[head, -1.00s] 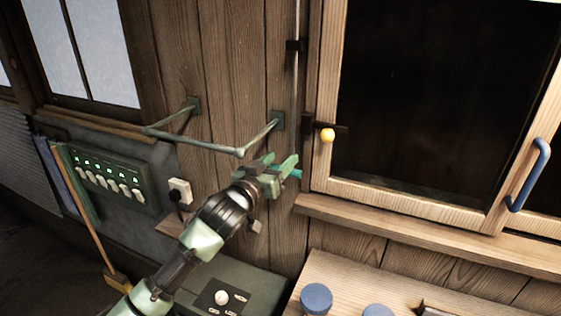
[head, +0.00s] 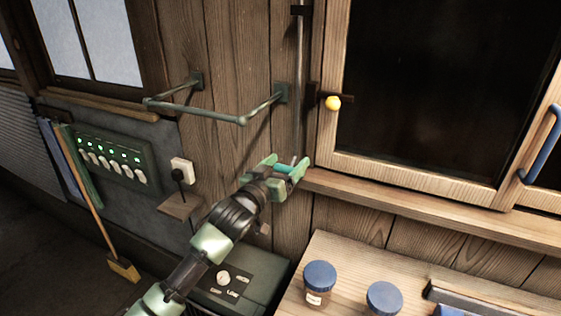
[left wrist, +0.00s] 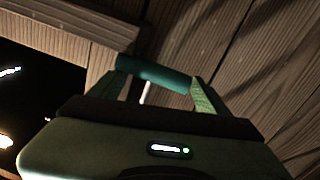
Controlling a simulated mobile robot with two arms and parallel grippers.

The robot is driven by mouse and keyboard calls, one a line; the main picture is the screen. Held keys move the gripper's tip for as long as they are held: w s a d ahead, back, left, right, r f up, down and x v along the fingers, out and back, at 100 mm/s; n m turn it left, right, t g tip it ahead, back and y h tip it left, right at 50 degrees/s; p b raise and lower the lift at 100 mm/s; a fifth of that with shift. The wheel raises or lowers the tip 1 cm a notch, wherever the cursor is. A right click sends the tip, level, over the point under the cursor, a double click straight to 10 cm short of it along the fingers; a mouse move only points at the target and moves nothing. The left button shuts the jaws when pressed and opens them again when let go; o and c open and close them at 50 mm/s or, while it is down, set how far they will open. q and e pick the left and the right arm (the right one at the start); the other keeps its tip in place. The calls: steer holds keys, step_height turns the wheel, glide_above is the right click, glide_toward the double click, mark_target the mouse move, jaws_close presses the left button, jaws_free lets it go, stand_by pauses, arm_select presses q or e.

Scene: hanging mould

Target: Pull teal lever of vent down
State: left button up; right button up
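The vent's teal lever (head: 286,168) is a short teal bar at the foot of a thin upright rod (head: 299,80) on the plank wall, left of the window. My left gripper (head: 285,167) is around the bar, one finger at each end. In the left wrist view the teal bar (left wrist: 155,74) spans between the two green fingertips (left wrist: 158,80), and both appear to touch it. A pale stem shows below the bar. The vent itself is not clearly visible. My right gripper is not in view.
A green bent rail (head: 200,112) sticks out from the wall above my left arm. A wooden sill (head: 430,212) and a bench with blue-lidded jars (head: 319,276) lie to the right.

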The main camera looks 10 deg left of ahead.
arm_select(q)
steer(key=shift+d+f, duration=0.7)
steer(key=shift+d, duration=0.1)
steer(key=shift+w, duration=0.1)
steer(key=shift+s+a, duration=0.25)
steer(key=shift+a, duration=0.05)
steer(key=b+v, duration=0.1)
steer(key=v, duration=0.2)
steer(key=b+v, duration=0.1)
steer(key=v, duration=0.3)
steer(key=shift+s+d+r, duration=0.1)
steer(key=shift+s+d, duration=0.1)
